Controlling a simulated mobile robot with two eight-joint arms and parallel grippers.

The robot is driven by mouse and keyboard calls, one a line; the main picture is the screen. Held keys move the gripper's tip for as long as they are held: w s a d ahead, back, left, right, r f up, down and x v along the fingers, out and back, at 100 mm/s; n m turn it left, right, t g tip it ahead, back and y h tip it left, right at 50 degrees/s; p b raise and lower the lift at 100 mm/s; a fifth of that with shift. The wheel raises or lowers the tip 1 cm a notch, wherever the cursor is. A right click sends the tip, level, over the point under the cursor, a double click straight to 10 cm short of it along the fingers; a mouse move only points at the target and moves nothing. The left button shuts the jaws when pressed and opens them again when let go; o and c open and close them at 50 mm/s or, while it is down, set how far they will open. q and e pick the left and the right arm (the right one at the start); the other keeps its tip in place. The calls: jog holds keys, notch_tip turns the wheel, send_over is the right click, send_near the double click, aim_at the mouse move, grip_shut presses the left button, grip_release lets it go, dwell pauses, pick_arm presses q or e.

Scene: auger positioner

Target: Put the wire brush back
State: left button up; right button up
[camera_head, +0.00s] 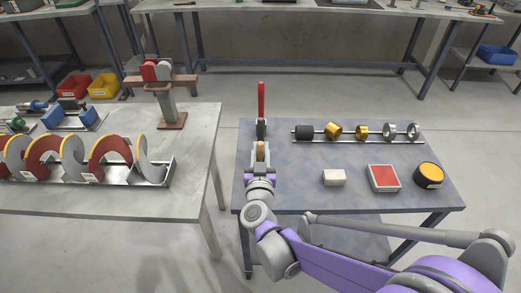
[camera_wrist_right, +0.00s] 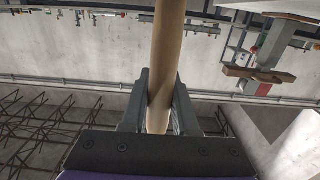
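The wire brush, as far as I can tell, is the tan wooden handle (camera_wrist_right: 167,55) running between the fingers of my right gripper (camera_wrist_right: 160,105) in the right wrist view. The fingers press in on both sides of the handle. In the head view my right gripper (camera_head: 261,170) is over the left end of the blue-grey table, with a bit of tan handle (camera_head: 261,152) showing beyond it. The brush's bristles cannot be made out. My left gripper is not in view.
An upright red handle (camera_head: 261,100) on a dark base stands just beyond the gripper. A rail (camera_head: 347,140) with black, brass and steel rings lies along the table's back. A white block (camera_head: 334,178), red-topped box (camera_head: 383,177) and yellow-black round tin (camera_head: 429,175) sit at right.

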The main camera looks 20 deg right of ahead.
jog(key=o, duration=0.4)
jog(key=s+a+r+n+y, duration=0.1)
jog(key=s+a+n+y, duration=0.1)
jog(key=s+a+y, duration=0.3)
jog(key=s+a+r+n+y, duration=0.1)
jog(key=s+a+n+y, duration=0.1)
jog(key=s, duration=0.5)
jog(key=s+d+f+g+h, duration=0.1)
jog(key=s+d+f+g, duration=0.3)
jog(key=s, duration=0.5)
jog(key=s+d+f+g+h, duration=0.1)
jog(key=s+d+f+g, duration=0.4)
jog(key=s+f+g, duration=0.3)
jog(key=shift+s+d+f+m+g+p, duration=0.2)
jog(key=shift+s+f+m+g+p, duration=0.25)
jog(key=shift+s+f, duration=0.45)
